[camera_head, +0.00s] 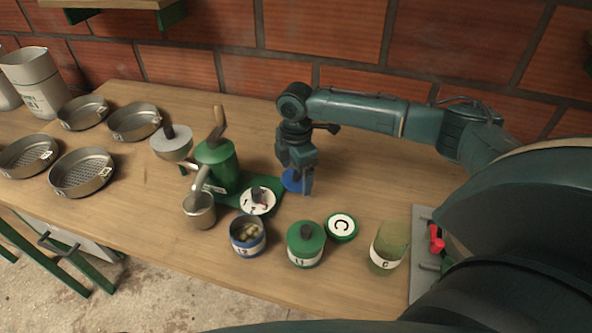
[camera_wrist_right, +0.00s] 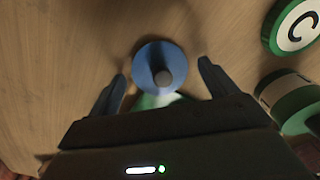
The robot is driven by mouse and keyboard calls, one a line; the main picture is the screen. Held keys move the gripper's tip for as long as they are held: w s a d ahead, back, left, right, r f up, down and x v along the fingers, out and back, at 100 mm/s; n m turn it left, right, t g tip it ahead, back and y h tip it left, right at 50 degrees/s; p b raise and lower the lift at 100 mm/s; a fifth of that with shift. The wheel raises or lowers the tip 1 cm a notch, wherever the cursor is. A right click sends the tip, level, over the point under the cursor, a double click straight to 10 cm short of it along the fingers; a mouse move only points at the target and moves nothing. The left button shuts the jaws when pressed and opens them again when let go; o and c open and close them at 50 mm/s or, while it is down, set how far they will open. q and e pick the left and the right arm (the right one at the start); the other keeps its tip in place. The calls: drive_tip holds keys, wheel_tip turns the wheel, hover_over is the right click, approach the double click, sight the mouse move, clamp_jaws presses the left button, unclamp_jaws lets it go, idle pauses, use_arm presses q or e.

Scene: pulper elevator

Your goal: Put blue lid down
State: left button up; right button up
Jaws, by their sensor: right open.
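The blue lid (camera_head: 291,181), round with a small knob, appears to lie flat on the wooden table, right of the green pulper. In the right wrist view the blue lid (camera_wrist_right: 150,56) shows knob up, between the spread fingers, with gaps on both sides. My right gripper (camera_head: 297,178) is open and empty just over the lid, partly hiding it in the head view; its fingers also show in the right wrist view (camera_wrist_right: 162,75). An open blue-banded tin (camera_head: 247,237) with pale contents stands nearer the front edge. My left gripper is not in view.
The green pulper (camera_head: 217,165) with a metal cup (camera_head: 199,210) stands left of the lid. A green lidded tin (camera_head: 305,246), a green "C" lid (camera_head: 341,227) and a "C" jar (camera_head: 388,247) are in front. Several sieves stand far left. The table behind the pulper is clear.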

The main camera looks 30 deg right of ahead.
sight(296, 172)
wheel_tip(296, 172, up, 12)
drive_tip(key=shift+r, duration=0.15)
idle(0.4)
idle(0.3)
